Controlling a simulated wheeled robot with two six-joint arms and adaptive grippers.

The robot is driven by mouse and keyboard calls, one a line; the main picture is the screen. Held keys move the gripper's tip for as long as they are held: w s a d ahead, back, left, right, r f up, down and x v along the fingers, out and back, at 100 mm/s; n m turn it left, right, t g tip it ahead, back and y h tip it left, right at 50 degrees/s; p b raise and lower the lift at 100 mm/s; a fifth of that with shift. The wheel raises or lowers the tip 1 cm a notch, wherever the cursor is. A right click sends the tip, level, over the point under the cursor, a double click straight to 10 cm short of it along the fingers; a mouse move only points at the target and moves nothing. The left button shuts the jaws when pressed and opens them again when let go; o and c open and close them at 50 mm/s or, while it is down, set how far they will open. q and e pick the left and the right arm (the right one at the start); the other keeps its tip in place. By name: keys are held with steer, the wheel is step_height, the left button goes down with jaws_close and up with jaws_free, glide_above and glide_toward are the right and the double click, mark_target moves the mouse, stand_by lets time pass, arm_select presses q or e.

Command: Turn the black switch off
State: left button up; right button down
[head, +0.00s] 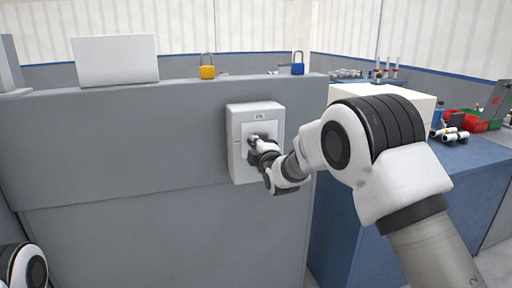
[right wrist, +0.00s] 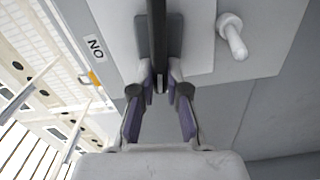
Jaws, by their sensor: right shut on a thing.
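A white switch box (head: 236,160) is fixed to the front of the grey partition in the head view. The black switch (right wrist: 158,30) is a long dark lever on the box's light plate in the right wrist view. My right gripper (right wrist: 160,88) is shut on the lever, with a finger on each side of its end. In the head view my right gripper (head: 259,148) is at the middle of the box and hides most of the switch. An "ON" label (right wrist: 95,47) shows beside the switch. My left gripper is out of view.
A yellow padlock (head: 207,68), a blue padlock (head: 298,66) and a white panel (head: 115,61) stand on the grey partition's top (head: 170,85). A white peg (right wrist: 232,35) sticks out near the switch. A blue bench (head: 465,165) with several items stands right.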

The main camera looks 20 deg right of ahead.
steer(key=shift+f+n+b, duration=0.3)
steer(key=shift+n, duration=0.5)
steer(key=c, duration=1.2)
jaws_free()
steer(key=s, duration=1.2)
steer(key=shift+d, duration=0.15)
steer(key=shift+f, duration=0.1)
